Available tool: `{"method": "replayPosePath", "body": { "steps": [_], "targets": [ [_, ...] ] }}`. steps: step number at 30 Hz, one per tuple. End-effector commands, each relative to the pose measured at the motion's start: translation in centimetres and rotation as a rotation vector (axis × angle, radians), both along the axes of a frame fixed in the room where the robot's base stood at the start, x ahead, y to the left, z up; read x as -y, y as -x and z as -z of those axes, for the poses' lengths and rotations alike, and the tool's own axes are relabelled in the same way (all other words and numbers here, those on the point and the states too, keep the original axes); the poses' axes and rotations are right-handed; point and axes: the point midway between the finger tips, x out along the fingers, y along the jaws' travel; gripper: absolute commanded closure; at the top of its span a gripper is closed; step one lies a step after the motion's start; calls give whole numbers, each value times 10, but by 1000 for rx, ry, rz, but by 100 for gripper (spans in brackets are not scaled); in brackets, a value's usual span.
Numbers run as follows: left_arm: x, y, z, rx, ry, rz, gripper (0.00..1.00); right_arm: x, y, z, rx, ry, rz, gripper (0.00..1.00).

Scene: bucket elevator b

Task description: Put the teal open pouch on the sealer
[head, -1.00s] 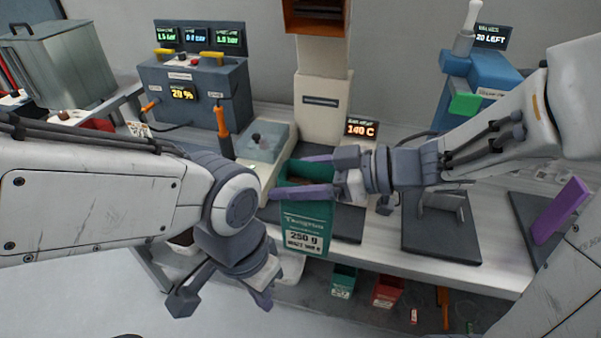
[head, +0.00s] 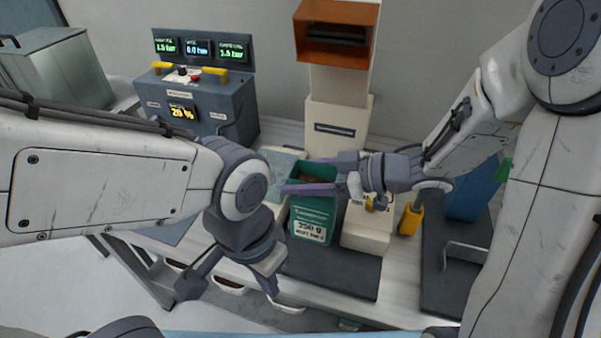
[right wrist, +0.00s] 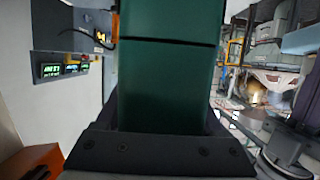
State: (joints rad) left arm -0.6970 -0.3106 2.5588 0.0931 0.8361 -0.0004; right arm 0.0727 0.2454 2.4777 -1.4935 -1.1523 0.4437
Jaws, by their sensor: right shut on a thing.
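The teal open pouch (head: 312,217) is upright, its open mouth up with something brown inside. My right gripper (head: 310,178) is shut on its upper part; the pouch's green wall (right wrist: 168,85) fills the middle of the right wrist view. A cream block (head: 366,232), which looks like the sealer, stands just right of the pouch, partly hidden by my right gripper. A dark plate (head: 335,272) lies in front of it. The pouch's bottom overlaps the plate's back; I cannot tell whether it touches. My left gripper (head: 232,285) is open and empty at the front left.
A cream column (head: 335,128) with an orange-brown hopper (head: 337,34) stands behind. A grey control box (head: 200,105) with displays is at the left back, a pale scale-like unit (head: 282,168) left of the pouch. Another dark plate (head: 455,265) and a blue body (head: 472,190) are right.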

Motion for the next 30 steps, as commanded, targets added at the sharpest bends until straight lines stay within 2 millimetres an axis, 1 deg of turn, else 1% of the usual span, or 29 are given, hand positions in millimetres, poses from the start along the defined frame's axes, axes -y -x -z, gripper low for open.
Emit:
{"method": "replayPosePath", "body": {
  "steps": [1, 3, 6, 10, 14, 18, 22, 24, 30],
  "targets": [
    [0, 1, 3, -2, -1, 0, 100, -1, -12, 11, -4, 0, -2, 61],
    [-1, 1, 3, -2, -1, 0, 100, -1, -28, 21, -4, 0, -3, 61],
    [0, 0, 1, -2, -1, 0, 100, -3, -48, 32, -3, -1, -4, 61],
    [0, 0, 0, -2, -1, 0, 100, -4, -66, 42, -1, 0, -5, 61],
    [0, 0, -1, -2, -1, 0, 100, -4, -73, 48, -1, 0, -5, 61],
    [0, 0, -1, -2, -1, 0, 100, -4, -72, 68, -6, -1, -5, 61],
    [0, 0, -2, -2, -1, 0, 100, -4, -72, 83, -4, -1, -5, 61],
    [0, 0, -2, -2, -1, 0, 100, -4, -73, 86, -1, -1, -5, 61],
    [0, 0, -1, -2, -1, 0, 100, -4, -73, 86, 1, -1, -4, 61]
  ]
}}
